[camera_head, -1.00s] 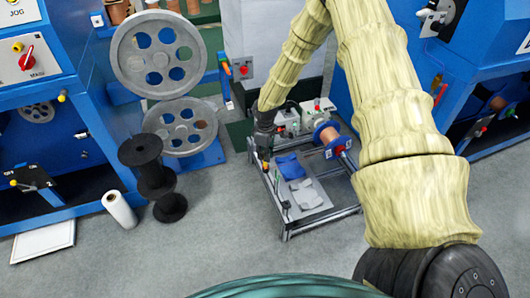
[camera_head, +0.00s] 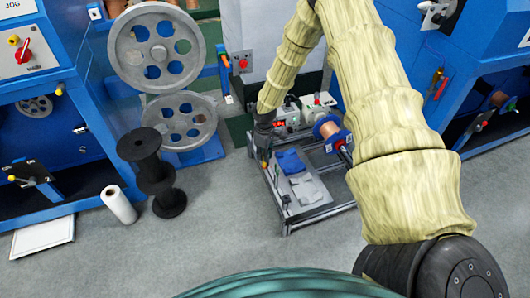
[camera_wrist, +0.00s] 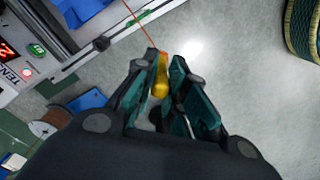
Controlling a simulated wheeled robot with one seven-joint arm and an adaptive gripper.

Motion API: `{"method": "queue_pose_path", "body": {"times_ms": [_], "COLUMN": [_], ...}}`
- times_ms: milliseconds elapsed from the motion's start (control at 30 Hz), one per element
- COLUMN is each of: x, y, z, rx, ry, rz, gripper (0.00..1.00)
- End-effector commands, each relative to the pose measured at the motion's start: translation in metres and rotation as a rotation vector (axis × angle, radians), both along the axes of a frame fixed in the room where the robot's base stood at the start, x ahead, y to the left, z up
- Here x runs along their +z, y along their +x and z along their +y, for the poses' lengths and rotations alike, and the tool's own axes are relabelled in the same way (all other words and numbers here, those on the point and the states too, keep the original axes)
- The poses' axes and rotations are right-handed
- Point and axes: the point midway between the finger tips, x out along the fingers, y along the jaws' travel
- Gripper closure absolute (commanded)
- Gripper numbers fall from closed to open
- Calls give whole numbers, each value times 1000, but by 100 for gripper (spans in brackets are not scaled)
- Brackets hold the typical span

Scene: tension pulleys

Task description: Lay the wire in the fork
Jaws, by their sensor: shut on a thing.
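My gripper (camera_wrist: 161,92) is shut on a small yellow grip (camera_wrist: 160,84) in the wrist view. A thin red-orange wire (camera_wrist: 142,26) runs taut from that grip to the top edge, over the metal frame. In the head view my gripper (camera_head: 263,151) is over the left side of the low metal-framed rig (camera_head: 320,213). The copper spool (camera_head: 331,130) with blue flanges sits at the rig's back right. I cannot make out the fork for certain, and the wire is too thin to follow in the head view.
Blue and grey cloths (camera_head: 290,161) lie on the rig. White instrument boxes (camera_head: 318,106) stand behind it. A black spool stack (camera_head: 155,172) and white roll (camera_head: 119,205) stand on the floor to the left. Blue machines (camera_head: 60,125) flank the area; the front floor is clear.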

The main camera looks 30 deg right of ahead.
Motion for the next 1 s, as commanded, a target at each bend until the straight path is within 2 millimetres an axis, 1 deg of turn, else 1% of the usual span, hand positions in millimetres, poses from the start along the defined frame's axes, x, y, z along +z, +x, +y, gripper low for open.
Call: {"method": "queue_pose_path", "body": {"times_ms": [367,800,1000], "x": [-3,-33,-39], "y": [0,0,0], "z": [0,0,0], "rx": [0,-1,-1], "ry": [0,-1,1], "rz": [0,1,-1], "gripper": [100,100,100]}}
